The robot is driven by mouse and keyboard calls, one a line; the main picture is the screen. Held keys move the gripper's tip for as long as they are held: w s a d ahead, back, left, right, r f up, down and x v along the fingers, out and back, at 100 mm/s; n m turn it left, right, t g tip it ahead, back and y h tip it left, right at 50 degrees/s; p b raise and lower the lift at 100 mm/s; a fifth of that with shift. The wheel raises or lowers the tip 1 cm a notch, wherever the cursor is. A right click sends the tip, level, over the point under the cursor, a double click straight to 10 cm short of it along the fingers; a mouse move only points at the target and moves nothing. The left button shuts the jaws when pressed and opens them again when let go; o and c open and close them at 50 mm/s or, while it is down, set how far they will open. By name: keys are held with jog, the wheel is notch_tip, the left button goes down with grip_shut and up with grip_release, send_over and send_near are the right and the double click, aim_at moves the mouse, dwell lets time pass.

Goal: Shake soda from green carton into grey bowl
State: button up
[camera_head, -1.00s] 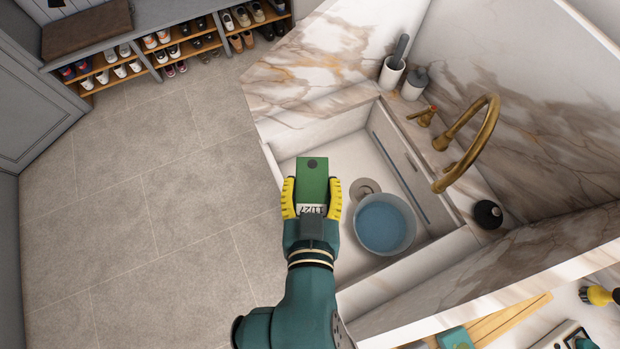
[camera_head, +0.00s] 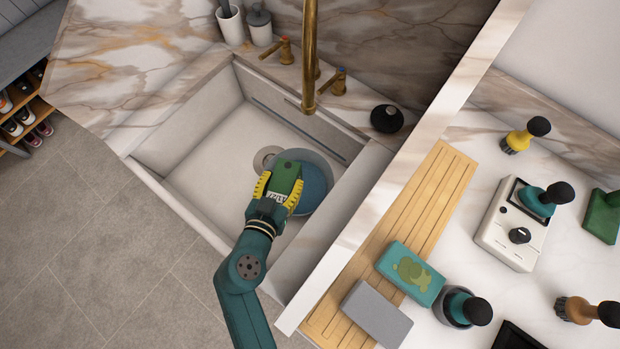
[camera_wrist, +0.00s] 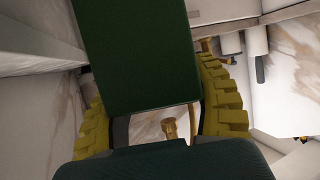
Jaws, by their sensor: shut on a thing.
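My gripper (camera_head: 279,192) is shut on the green carton (camera_head: 287,176), with its yellow ribbed fingers on either side. In the wrist view the green carton (camera_wrist: 136,55) fills the upper middle between the yellow fingers. The grey bowl (camera_head: 321,169), with blue inside, sits in the sink at its right side. The carton overlaps the bowl's left part in the head view and hides some of it. I cannot tell how high the carton is above the bowl, and no soda is seen falling.
The white sink (camera_head: 213,150) has a drain beside the bowl. A brass faucet (camera_head: 309,60) rises behind it. A marble ledge separates the sink from a counter with a slatted wooden board (camera_head: 425,200), a teal sponge (camera_head: 410,273), a grey block (camera_head: 377,313) and several brushes.

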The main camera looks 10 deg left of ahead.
jog(key=shift+a+f, duration=0.25)
jog(key=shift+f, duration=0.25)
jog(key=shift+a+f, duration=0.25)
jog(key=shift+f, duration=0.2)
jog(key=shift+r+p, duration=0.2)
jog(key=shift+p, duration=0.15)
jog(key=shift+a+p, duration=0.1)
jog(key=shift+p, duration=0.25)
jog(key=g+p, duration=0.1)
jog(key=p, duration=0.1)
jog(key=shift+p, duration=0.35)
jog(key=g+p, duration=0.1)
jog(key=p, duration=0.4)
jog(key=shift+w+f+g, duration=0.1)
jog(key=shift+f+g, duration=0.05)
jog(key=shift+g, duration=0.15)
jog(key=g+p, duration=0.1)
jog(key=p, duration=0.2)
jog(key=shift+f, duration=0.15)
